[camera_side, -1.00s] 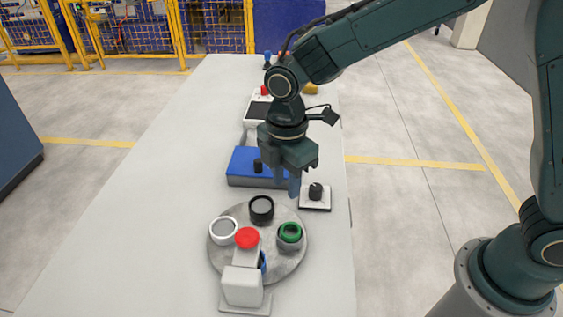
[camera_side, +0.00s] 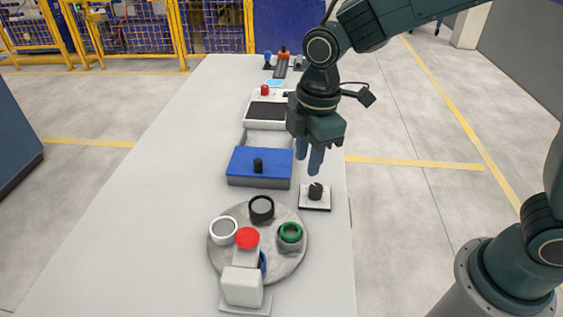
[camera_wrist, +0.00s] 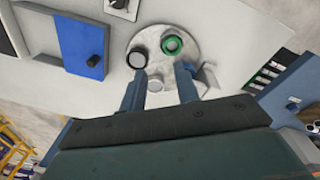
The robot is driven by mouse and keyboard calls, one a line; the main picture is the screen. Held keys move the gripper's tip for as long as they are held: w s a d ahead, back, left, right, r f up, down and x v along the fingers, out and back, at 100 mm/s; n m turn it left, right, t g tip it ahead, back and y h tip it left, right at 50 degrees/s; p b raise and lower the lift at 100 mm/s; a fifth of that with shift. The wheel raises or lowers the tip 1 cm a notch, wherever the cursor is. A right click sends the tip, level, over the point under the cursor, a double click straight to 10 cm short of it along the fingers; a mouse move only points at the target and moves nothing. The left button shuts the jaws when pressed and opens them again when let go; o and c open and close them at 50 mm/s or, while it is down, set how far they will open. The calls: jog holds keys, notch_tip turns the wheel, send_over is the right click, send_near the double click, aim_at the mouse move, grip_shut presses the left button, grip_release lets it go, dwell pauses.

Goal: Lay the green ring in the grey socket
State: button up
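The green ring (camera_side: 290,232) sits on the right side of the round grey turntable (camera_side: 284,267), at the top of a short grey round holder (camera_side: 288,245), which looks like the grey socket. Only the holder's lower part shows; I cannot tell how deep the ring sits in it. The green ring also shows in the wrist view (camera_wrist: 172,45). My gripper (camera_side: 308,166) hangs above and behind the turntable, clear of the ring. In the wrist view my gripper (camera_wrist: 160,80) has its two fingers apart with nothing between them.
A black ring (camera_side: 261,208), a white ring (camera_side: 223,231) and a white stand with a red top (camera_side: 247,238) are at the turntable. A black knob on a white plate (camera_side: 316,203) and a blue box (camera_side: 259,168) stand behind it. The table's left side is clear.

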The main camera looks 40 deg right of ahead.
jog(key=s+d+r+m+t, duration=0.2)
jog(key=s+d+r+m, duration=0.45)
jog(key=d+r, duration=0.2)
jog(key=s+d+m+t, duration=0.1)
jog(key=s+d+m, duration=0.2)
jog(key=s, duration=0.3)
jog(key=s+d+r+m+t, duration=0.1)
jog(key=s+d+m, duration=0.3)
jog(key=s+m, duration=0.1)
jog(key=shift+s+r+m+t, duration=0.15)
jog(key=shift+s+m+t, duration=0.25)
jog(key=shift+s, duration=0.25)
